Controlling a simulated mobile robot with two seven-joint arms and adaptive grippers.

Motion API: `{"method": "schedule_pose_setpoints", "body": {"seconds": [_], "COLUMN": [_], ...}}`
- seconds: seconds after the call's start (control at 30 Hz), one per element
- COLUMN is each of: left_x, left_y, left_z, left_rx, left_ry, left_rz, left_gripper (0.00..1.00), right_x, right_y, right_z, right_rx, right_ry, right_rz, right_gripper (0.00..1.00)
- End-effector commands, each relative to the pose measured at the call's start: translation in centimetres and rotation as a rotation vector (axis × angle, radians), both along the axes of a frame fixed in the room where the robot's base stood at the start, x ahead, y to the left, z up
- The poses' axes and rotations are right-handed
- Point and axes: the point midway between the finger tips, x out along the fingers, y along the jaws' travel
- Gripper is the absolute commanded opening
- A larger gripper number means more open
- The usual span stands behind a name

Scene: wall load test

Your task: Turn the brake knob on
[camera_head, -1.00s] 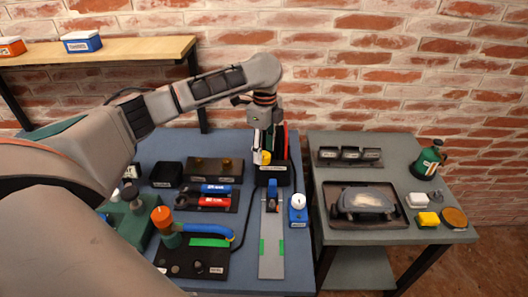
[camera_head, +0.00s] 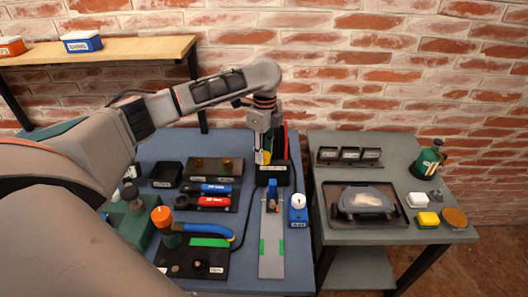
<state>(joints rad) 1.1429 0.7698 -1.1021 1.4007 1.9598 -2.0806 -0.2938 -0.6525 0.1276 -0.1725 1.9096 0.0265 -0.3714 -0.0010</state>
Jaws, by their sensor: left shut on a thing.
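A small blue unit with a round white knob (camera_head: 298,201) stands at the right edge of the blue-grey table; its label is too small to read, so I cannot tell whether it is the brake knob. My left gripper (camera_head: 263,154) points down over a black holder (camera_head: 272,176) at the back of the table, left of and behind that unit. It is shut on a slim yellow thing (camera_head: 262,158), partly hidden by the fingers. A red upright piece stands behind the gripper. My right gripper is not in view.
A grey track (camera_head: 271,245) with a blue-and-dark piece runs forward from the holder. Blue and red cylinders (camera_head: 214,201) lie to the left, behind an orange-topped knob (camera_head: 162,216). A second table (camera_head: 395,150) at the right holds a tray and blocks.

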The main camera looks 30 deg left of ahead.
Motion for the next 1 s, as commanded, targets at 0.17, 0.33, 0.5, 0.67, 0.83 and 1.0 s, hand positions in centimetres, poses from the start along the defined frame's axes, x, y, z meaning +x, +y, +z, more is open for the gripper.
{"method": "schedule_pose_setpoints", "body": {"seconds": [0.17, 0.33, 0.5, 0.67, 0.83, 1.0], "left_x": [0.00, -0.02, -0.03, -0.03, -0.04, -0.05], "left_y": [-0.01, -0.02, -0.03, -0.03, -0.04, -0.04], "left_z": [0.02, 0.01, 0.00, 0.00, 0.01, 0.02], "left_rx": [0.001, 0.001, 0.000, 0.001, 0.001, 0.001], "left_ry": [0.001, 0.001, 0.001, 0.001, 0.000, 0.000], "left_rz": [-0.102, -0.246, -0.408, -0.561, -0.720, -0.864], "left_gripper": [0.07, 0.07, 0.07, 0.07, 0.07, 0.07], "right_x": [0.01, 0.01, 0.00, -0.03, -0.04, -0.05], "right_y": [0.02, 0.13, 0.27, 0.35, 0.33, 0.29], "right_z": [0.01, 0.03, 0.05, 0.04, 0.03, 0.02], "right_rx": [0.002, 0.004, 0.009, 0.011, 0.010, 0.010], "right_ry": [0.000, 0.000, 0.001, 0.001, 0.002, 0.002], "right_rz": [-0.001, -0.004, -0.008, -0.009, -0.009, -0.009], "right_gripper": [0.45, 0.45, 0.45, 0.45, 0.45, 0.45]}}
